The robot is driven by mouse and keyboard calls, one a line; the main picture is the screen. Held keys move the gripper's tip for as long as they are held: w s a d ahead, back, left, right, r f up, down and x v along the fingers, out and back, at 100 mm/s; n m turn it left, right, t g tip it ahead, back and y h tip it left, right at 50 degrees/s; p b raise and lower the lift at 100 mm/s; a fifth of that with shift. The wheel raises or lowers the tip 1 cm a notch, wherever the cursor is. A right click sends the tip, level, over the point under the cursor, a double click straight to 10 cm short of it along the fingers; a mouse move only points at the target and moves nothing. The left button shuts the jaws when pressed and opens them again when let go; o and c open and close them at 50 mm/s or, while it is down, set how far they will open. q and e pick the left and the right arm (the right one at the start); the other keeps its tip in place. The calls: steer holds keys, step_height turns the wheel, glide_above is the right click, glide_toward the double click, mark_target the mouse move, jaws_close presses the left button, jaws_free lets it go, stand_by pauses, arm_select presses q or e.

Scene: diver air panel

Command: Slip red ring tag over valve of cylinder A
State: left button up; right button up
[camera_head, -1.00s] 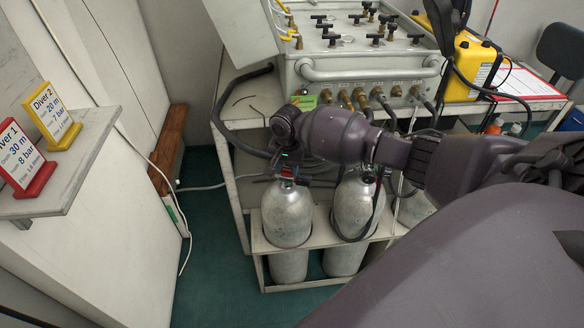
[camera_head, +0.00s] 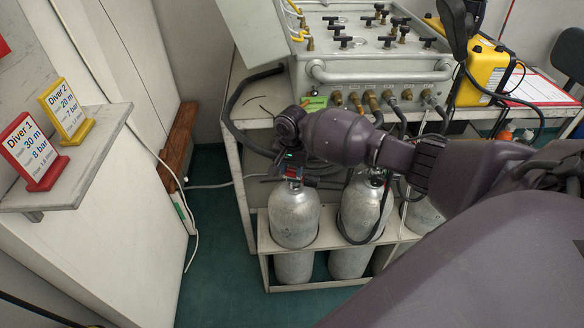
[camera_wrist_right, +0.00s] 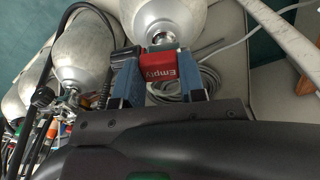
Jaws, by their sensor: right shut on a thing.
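A grey gas cylinder (camera_head: 293,220) stands leftmost in the rack; it also shows at the top of the right wrist view (camera_wrist_right: 168,14). I cannot read a letter on it. My right gripper (camera_head: 296,174) is at the top of this cylinder, with the wrist above hiding most of the valve. In the right wrist view its blue fingers (camera_wrist_right: 160,80) are shut on a red tag (camera_wrist_right: 157,67) marked "Empty". The tag lies right by the metal neck (camera_wrist_right: 161,40). I cannot tell whether its ring is around the valve. My left gripper is not in view.
Another grey cylinder (camera_head: 364,212) with a black hose stands close on the right. The air panel (camera_head: 380,70) is behind the arm. A rack frame (camera_head: 330,240) holds the cylinders. Two diver signs stand on the left shelf (camera_head: 75,180). The green floor at left is clear.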

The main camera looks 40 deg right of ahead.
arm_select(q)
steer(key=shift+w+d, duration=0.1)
arm_select(e)
steer(key=shift+f, duration=0.35)
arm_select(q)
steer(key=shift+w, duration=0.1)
arm_select(e)
steer(key=shift+f, duration=0.1)
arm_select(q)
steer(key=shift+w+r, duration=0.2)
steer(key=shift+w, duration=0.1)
arm_select(e)
steer(key=shift+f, duration=0.25)
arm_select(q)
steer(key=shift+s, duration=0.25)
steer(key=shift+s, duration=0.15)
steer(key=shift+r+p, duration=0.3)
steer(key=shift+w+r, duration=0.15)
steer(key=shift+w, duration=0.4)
arm_select(e)
steer(key=shift+f, duration=0.15)
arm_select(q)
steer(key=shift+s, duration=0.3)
arm_select(e)
steer(key=shift+f, duration=0.4)
